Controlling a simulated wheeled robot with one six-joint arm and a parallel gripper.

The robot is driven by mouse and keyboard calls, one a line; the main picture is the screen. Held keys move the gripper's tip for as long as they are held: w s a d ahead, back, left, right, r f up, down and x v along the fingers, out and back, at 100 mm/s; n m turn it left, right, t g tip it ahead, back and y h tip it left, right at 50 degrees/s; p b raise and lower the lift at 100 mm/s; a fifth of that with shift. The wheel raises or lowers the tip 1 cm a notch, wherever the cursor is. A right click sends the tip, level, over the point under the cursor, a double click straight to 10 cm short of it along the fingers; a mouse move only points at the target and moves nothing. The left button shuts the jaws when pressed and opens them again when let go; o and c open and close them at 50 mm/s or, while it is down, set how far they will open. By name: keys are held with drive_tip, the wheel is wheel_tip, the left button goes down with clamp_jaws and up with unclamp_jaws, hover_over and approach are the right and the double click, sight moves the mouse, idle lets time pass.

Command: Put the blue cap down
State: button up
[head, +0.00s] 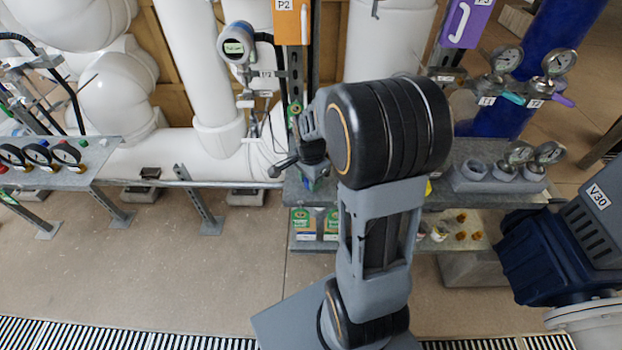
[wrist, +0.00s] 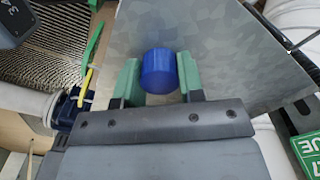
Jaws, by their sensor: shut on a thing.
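In the wrist view, the blue cap (wrist: 158,70) sits between the two green fingertips of my gripper (wrist: 158,80). My gripper is shut on it. Behind the cap is a grey mottled metal surface (wrist: 215,40); I cannot tell whether the cap touches it or is held above it. In the head view, my arm stands in front of the grey bench (head: 462,195) and hides most of the gripper and the cap.
Gauges and grey fittings (head: 487,172) stand on the bench's right part. A lower shelf holds green-and-white boxes (head: 302,222) and small brass parts (head: 462,235). A blue V30 valve unit (head: 545,255) is at the right. A gauge rack (head: 70,178) is at the left. Open floor (head: 130,270) lies front left.

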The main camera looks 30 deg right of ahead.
drive_tip(key=shift+f, duration=0.2)
drive_tip(key=o, duration=0.8)
drive_tip(key=shift+r, duration=0.1)
